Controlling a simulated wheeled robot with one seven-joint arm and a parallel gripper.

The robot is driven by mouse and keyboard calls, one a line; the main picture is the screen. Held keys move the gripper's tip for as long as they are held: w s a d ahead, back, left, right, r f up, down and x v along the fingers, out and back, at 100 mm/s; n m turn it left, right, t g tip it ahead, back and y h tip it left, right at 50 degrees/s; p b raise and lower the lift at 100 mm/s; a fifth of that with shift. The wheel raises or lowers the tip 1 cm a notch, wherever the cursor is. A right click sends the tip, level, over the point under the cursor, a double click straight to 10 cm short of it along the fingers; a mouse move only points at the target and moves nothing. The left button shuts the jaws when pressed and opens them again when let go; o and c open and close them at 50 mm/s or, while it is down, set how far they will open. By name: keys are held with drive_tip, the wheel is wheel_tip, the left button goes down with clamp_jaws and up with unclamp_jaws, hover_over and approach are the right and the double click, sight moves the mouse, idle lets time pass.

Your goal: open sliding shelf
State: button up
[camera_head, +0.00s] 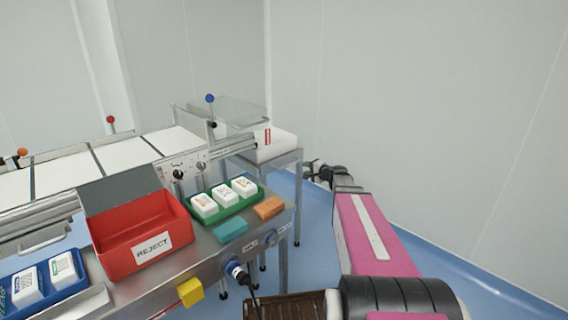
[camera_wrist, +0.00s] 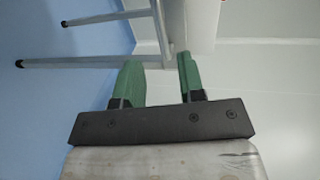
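No part in view is clearly marked as the sliding shelf. A small metal side stand (camera_head: 294,157) with a white top is at the end of the line in the head view, and could be it, but I cannot tell. My gripper (camera_head: 313,172) is to the right of this stand, small and dark in the head view. In the wrist view my gripper (camera_wrist: 160,82) has two green fingers apart with nothing held between them. Metal legs and rails (camera_wrist: 162,35) and a white panel (camera_wrist: 195,22) lie beyond the fingertips.
A steel worktable (camera_head: 205,262) carries a red REJECT box (camera_head: 112,246), a green tray (camera_head: 219,218) of white packs, a blue tray (camera_head: 76,288), and teal (camera_head: 230,228) and orange (camera_head: 269,207) blocks. A clear cover (camera_head: 235,110) stands behind. Blue floor (camera_head: 322,228) is free right of the table.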

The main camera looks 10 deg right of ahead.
sight(291, 164)
drive_tip(key=x, duration=1.1)
drive_tip(key=shift+w+r, duration=0.1)
clamp_jaws()
